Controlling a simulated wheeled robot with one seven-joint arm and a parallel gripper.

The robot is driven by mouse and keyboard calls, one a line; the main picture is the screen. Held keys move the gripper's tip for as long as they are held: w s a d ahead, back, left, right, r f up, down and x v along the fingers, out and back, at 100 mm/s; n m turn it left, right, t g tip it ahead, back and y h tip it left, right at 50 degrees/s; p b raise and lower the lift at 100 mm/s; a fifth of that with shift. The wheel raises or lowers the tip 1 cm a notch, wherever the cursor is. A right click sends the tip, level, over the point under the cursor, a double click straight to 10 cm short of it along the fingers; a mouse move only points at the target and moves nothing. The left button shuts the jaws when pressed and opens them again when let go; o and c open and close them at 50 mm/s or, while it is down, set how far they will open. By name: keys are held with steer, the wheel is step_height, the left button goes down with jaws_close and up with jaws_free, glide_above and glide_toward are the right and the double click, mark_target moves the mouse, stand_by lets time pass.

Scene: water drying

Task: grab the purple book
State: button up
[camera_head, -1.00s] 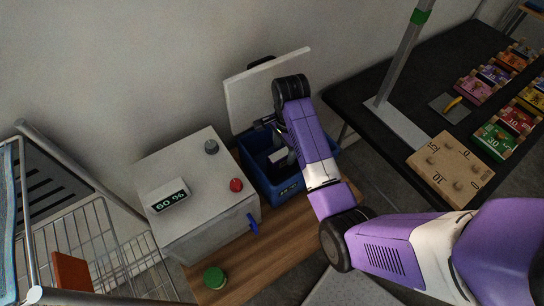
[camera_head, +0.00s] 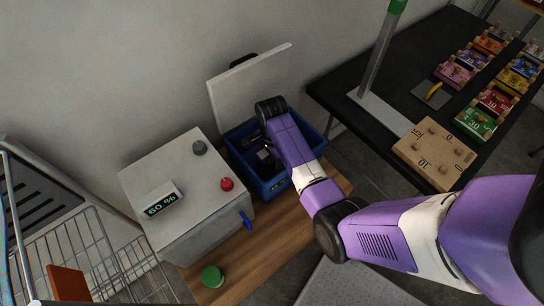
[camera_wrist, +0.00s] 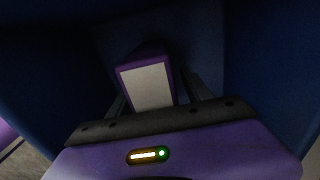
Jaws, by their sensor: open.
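The purple book (camera_wrist: 147,84) stands in the blue bin (camera_head: 276,187), its pale page edge facing the wrist camera. The dark blue inner walls of the bin (camera_wrist: 260,60) surround it in the wrist view. My gripper (camera_head: 264,158) is down inside the bin. In the wrist view my gripper (camera_wrist: 157,90) is open, with one dark finger on each side of the book. I cannot tell whether the fingers touch it. In the head view I cannot make out the book in the dark bin beneath my gripper and arm.
The bin's raised white lid (camera_head: 250,88) stands behind it. A grey box (camera_head: 180,190) with a 60 % display and red knob is left of the bin. A wooden board (camera_head: 245,255) lies in front. A black table (camera_head: 400,80) is at right, a wire cart (camera_head: 75,250) at left.

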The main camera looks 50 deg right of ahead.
jaws_close()
steer(key=shift+r, duration=0.15)
